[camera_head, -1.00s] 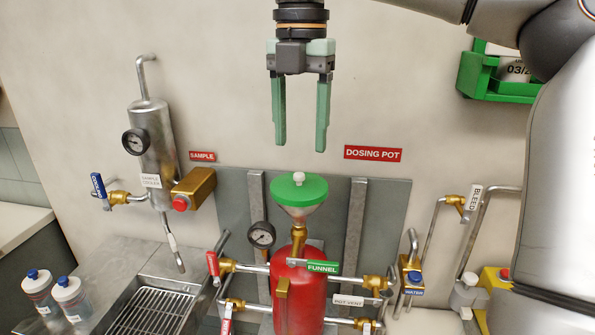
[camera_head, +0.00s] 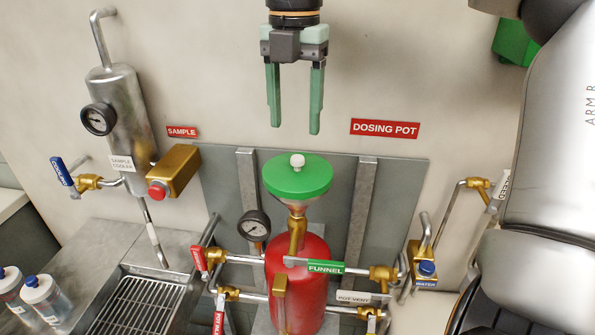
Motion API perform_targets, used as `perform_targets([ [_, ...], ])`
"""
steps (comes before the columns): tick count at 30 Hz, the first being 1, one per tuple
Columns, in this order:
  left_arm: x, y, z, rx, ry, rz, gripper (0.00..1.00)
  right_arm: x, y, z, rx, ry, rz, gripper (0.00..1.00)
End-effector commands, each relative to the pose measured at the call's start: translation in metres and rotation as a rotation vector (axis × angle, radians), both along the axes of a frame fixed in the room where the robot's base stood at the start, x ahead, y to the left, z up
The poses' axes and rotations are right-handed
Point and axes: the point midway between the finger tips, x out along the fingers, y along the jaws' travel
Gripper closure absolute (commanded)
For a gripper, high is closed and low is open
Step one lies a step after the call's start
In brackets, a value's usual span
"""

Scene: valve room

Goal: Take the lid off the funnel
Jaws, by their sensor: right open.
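The green round lid (camera_head: 297,178) with a small white knob (camera_head: 297,160) on top sits on the funnel (camera_head: 297,209). The funnel stands on brass fittings above the red dosing pot (camera_head: 300,275). My right gripper (camera_head: 294,130) hangs fingers-down above the lid, a short way clear of the knob in the picture. Its two green fingers are apart with nothing between them. My left gripper is not in view.
A pressure gauge (camera_head: 254,226) and red-handled valves (camera_head: 198,259) are left of the pot. The steel sample cooler (camera_head: 124,125) and brass sample valve (camera_head: 174,172) are further left. A blue water valve (camera_head: 427,268) is at right. The wall around my gripper is clear.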

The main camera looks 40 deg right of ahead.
Motion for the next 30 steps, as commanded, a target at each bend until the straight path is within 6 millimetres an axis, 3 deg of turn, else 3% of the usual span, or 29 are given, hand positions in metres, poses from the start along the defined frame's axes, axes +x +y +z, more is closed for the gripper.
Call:
perform_targets([
  [8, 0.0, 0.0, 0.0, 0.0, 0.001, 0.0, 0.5, -0.001, 0.0, -0.024, 0.002, 0.001, 0.0, 0.37],
  [16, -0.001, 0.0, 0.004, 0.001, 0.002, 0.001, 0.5, -0.005, -0.002, -0.062, 0.001, 0.003, -0.001, 0.37],
  [26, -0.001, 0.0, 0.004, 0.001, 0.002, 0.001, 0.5, -0.005, -0.002, -0.069, 0.0, -0.001, -0.002, 0.37],
  [30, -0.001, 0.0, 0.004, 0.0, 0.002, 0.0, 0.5, -0.005, -0.002, -0.069, 0.0, -0.001, -0.002, 0.53],
])
